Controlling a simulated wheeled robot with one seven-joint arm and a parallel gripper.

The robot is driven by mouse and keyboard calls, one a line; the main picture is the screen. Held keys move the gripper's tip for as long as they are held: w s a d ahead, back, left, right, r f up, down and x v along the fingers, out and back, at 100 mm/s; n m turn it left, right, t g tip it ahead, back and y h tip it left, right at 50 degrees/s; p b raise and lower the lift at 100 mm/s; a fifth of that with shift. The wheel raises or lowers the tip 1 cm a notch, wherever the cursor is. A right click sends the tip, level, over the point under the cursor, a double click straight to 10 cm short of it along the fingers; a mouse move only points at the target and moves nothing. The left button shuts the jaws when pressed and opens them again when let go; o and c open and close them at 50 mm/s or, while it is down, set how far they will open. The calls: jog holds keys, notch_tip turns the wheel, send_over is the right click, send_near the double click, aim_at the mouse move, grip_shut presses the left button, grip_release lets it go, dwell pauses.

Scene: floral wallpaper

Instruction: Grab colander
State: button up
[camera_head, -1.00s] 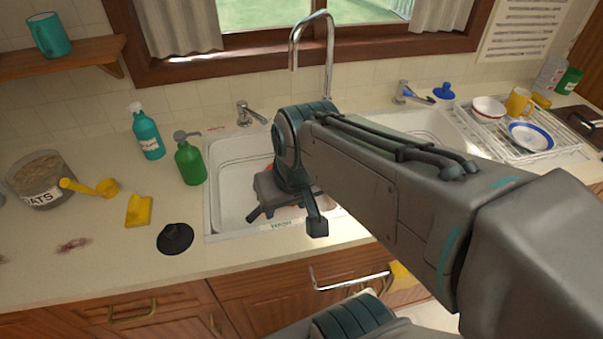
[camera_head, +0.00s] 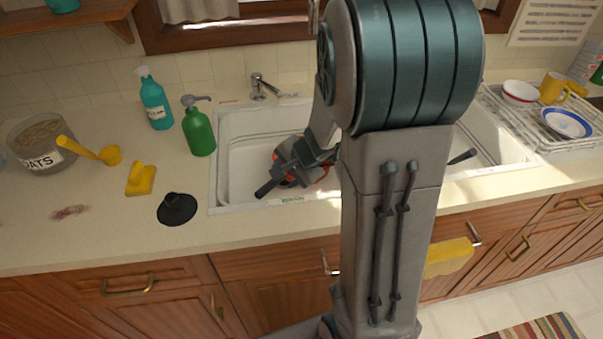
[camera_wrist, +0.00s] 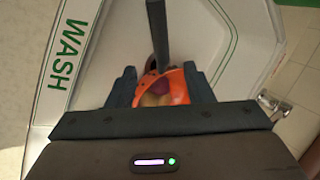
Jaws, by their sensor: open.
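The orange colander (camera_wrist: 176,88) sits in the left basin of the white sink. In the wrist view it lies between the two fingers of my open gripper (camera_wrist: 160,86), with purple and yellowish things showing inside it. I cannot tell whether the fingers touch it. In the head view my gripper (camera_head: 298,166) is low in the left basin, and only bits of orange (camera_head: 324,177) show around it. Most of the colander is hidden there by my gripper and arm. A dark bar (camera_wrist: 157,35) reaches down to the colander in the wrist view.
The sink rim (camera_head: 214,180) surrounds the basin closely. A dish rack (camera_head: 545,135) is at the right.

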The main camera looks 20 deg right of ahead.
aim_at(272, 184)
jog(key=b+x, duration=0.3)
jog(key=x, duration=0.8)
jog(key=shift+a+f, duration=0.1)
jog(key=shift+a, duration=0.05)
jog(key=shift+w, duration=0.1)
grip_shut()
